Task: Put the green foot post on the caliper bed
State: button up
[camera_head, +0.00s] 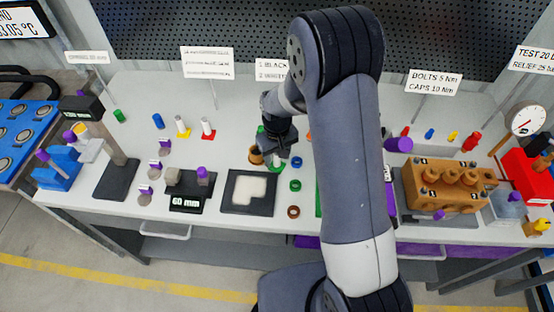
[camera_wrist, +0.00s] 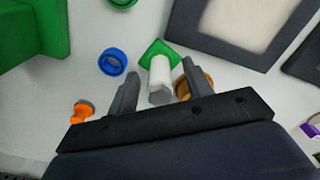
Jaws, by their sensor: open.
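The green foot post is a white post (camera_wrist: 159,74) on a green square foot (camera_wrist: 155,48). In the wrist view it stands between the two fingers of my gripper (camera_wrist: 158,70), which are apart with a gap visible on both sides. In the head view my gripper (camera_head: 281,150) is low over the table's middle, and my arm hides much of the post. Only a bit of green foot (camera_head: 280,167) shows beneath it. The caliper bed (camera_head: 188,206) appears to be the black base with a "60 mm" display, left of my gripper. A grey jaw and a purple-topped part stand on it.
A dark tray with a pale patch (camera_head: 234,206) lies between the caliper and my gripper. Blue (camera_head: 295,171), green (camera_head: 295,186) and brown (camera_head: 293,212) rings lie nearby. Yellow-foot (camera_head: 183,130) and red-foot (camera_head: 207,131) posts stand behind. A brown ring (camera_wrist: 207,84) is close to my right finger.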

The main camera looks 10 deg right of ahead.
jog(key=shift+c, duration=0.3)
grip_shut()
dwell(0.4)
